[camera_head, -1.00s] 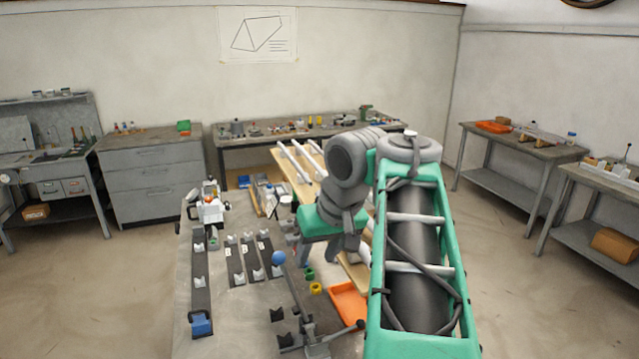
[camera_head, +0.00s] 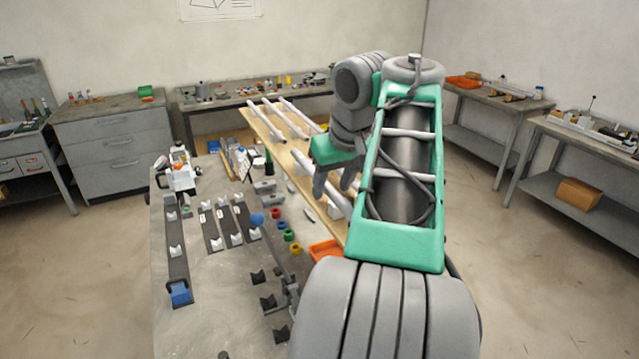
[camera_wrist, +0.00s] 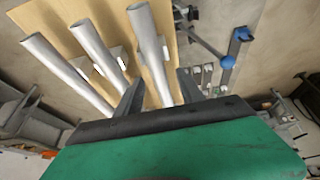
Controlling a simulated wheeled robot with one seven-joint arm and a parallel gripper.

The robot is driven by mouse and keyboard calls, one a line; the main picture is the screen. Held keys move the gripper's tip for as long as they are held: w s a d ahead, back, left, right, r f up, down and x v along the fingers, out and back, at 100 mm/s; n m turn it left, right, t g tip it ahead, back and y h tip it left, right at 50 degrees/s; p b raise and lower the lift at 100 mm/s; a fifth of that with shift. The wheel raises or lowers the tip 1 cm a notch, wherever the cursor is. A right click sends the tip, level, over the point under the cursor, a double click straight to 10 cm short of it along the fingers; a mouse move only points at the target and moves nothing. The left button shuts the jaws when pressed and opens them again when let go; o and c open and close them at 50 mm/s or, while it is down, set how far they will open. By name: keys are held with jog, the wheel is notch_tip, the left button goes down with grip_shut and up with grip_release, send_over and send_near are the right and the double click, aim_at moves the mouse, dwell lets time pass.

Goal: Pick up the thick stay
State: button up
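Several pale grey tubes lie on a slanted wooden board (camera_head: 297,172). In the wrist view three tubes show: a left one (camera_wrist: 68,75), a middle one (camera_wrist: 97,50) and a right one (camera_wrist: 148,45). The right one looks widest, but it may only be nearer; I cannot tell for certain which is the thick stay. My gripper (camera_head: 335,188) is above the board. In the wrist view its fingers (camera_wrist: 158,92) are spread, with the right tube running in the gap between them as seen from above. Nothing is held. My gripper partly hides the tubes in the head view.
Left of the board, a grey table (camera_head: 210,320) carries dark rails with V-blocks, a blue-knobbed lever (camera_head: 257,220), coloured rings and an orange tray (camera_head: 326,250). Benches stand along the back and right walls. The floor between is clear.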

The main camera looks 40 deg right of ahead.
grip_shut()
dwell(0.7)
